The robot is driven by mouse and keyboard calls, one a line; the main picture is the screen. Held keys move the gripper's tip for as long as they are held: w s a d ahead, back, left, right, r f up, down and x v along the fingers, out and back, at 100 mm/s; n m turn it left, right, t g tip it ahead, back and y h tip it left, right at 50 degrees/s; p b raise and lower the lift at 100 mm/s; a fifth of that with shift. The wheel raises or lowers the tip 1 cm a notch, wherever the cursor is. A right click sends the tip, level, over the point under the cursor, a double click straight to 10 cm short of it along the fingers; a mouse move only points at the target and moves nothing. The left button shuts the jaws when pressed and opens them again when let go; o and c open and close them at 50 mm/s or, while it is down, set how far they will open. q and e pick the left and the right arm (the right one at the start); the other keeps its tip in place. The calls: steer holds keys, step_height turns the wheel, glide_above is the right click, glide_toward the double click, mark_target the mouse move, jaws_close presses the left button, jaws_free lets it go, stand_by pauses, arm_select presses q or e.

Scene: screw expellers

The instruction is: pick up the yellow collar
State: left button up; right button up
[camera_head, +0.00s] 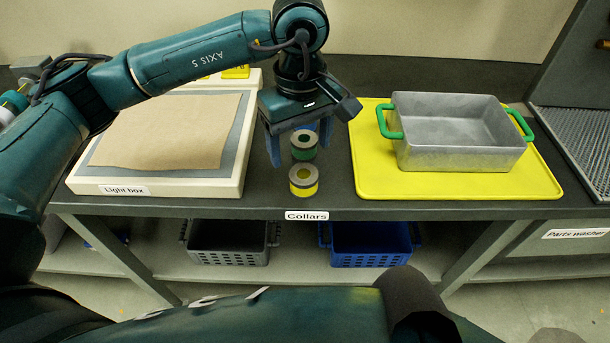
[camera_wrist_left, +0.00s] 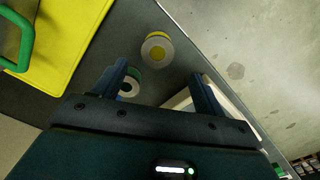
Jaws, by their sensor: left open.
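The yellow collar (camera_head: 304,189), a short cylinder with a grey ring top and yellow side, stands upright at the table's front edge above the "Collars" label. It also shows in the left wrist view (camera_wrist_left: 157,48), beyond the fingertips. A green collar (camera_head: 304,152) stands just behind it and shows partly hidden beside a finger in the wrist view (camera_wrist_left: 131,86). A bit of blue (camera_head: 311,126) shows farther back, mostly hidden by my gripper. My left gripper (camera_head: 299,155) is open, fingers pointing down, over the row behind the yellow collar, not touching it. My right gripper is not in view.
A light box (camera_head: 85,185) with brown paper (camera_head: 165,130) stands left of the collars. A yellow mat (camera_head: 450,187) carrying a metal tub (camera_head: 460,160) with green handles lies to the right. Crates sit on the shelf below. Narrow dark tabletop is free around the collars.

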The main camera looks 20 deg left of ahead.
mark_target(304, 173)
arm_select(q)
steer(key=f, duration=0.4)
steer(key=f+p, duration=0.1)
steer(key=f, duration=0.3)
steer(key=shift+w+d+f, duration=0.15)
steer(key=shift+d+f, duration=0.05)
steer(key=shift+c, duration=0.5)
steer(key=c, duration=1.1)
